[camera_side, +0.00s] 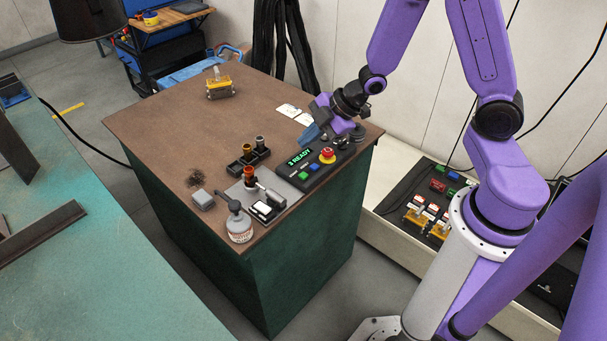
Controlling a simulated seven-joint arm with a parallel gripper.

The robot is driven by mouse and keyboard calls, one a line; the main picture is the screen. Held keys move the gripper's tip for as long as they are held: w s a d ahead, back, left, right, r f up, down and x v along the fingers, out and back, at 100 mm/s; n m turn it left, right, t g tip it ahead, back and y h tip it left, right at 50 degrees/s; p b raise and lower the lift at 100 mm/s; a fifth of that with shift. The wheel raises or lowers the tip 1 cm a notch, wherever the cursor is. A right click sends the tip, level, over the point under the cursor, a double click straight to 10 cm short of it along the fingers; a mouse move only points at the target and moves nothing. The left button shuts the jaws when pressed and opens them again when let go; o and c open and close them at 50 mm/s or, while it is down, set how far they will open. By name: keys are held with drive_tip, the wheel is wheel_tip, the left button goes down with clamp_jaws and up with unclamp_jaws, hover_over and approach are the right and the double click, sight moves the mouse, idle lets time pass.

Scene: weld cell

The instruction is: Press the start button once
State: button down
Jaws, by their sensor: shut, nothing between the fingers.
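A black control panel (333,158) lies near the right edge of the brown table top. Its small display (299,157) shows green text that reads like "READY". A green button (303,176) and a blue button (314,168) sit below the display. A red emergency-stop knob on a yellow base (327,155) is to their right. Which button is the start button is too small to read. My gripper (311,133) is shut and empty. It is tilted down near the panel's far side, beyond the display, apart from the green button in the picture.
Black holders (248,160) are left of the panel. A yellow block (219,88) sits at the back. White cards (294,114) lie beside my gripper. The table's middle is clear.

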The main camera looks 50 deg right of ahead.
sight(307, 175)
drive_tip(key=shift+w+d+f+n+t+y, duration=0.35)
drive_tip(key=shift+w+d+f+y, duration=0.25)
drive_tip(key=shift+w+d, duration=0.2)
drive_tip(key=shift+a+f, duration=0.1)
drive_tip(key=shift+f, duration=4.35)
drive_tip(key=shift+f, duration=0.1)
drive_tip(key=shift+f, duration=0.3)
drive_tip(key=shift+f, duration=0.45)
drive_tip(key=shift+r, duration=0.9)
drive_tip(key=shift+r, duration=0.1)
